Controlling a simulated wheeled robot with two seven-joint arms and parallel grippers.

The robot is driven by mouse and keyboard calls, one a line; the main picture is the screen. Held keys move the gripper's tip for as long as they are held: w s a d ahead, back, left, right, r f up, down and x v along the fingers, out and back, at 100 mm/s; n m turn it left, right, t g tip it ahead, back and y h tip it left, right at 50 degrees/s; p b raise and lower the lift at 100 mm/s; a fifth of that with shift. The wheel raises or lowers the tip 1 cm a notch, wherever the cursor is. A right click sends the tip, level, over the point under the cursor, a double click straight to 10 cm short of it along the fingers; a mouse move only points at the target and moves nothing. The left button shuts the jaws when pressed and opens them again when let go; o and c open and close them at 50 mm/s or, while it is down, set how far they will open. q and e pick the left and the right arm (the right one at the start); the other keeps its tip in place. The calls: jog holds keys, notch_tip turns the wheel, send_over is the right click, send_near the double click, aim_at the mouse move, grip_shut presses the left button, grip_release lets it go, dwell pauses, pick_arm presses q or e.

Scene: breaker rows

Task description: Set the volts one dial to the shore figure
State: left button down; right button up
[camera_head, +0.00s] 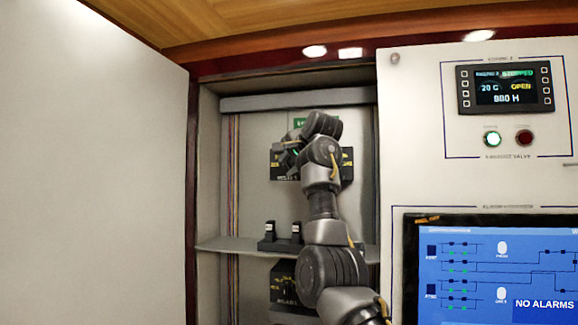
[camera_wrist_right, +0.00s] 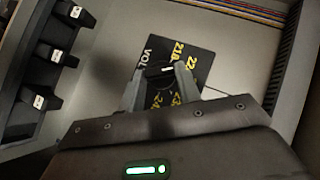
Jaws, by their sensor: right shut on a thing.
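The volts dial (camera_wrist_right: 158,74) is a dark round knob with a white mark, on a black plate (camera_wrist_right: 180,48) with yellow figures. The white lettering on the plate is partly covered, with "VOL" readable. My right gripper (camera_wrist_right: 161,71) is shut on the dial, one finger on each side. In the head view my right gripper (camera_head: 290,152) is in front of the black plate (camera_head: 347,166) inside the open cabinet, and it hides most of the dial and figures. My left gripper is not in view. I cannot read which figure the mark points to.
Black breakers with white labels (camera_wrist_right: 55,57) stand beside the plate in the wrist view. A shelf (camera_head: 222,245) crosses the cabinet below, with another black unit (camera_head: 283,278) under it. A white door (camera_head: 90,180) fills the left. A screen (camera_head: 495,270) is at right.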

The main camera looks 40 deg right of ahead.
jog(key=shift+w+n+g, duration=0.1)
jog(key=shift+n+g, duration=0.3)
jog(key=shift+g, duration=0.3)
jog(key=o, duration=1)
jog(key=shift+c, duration=0.2)
jog(key=shift+r, duration=0.1)
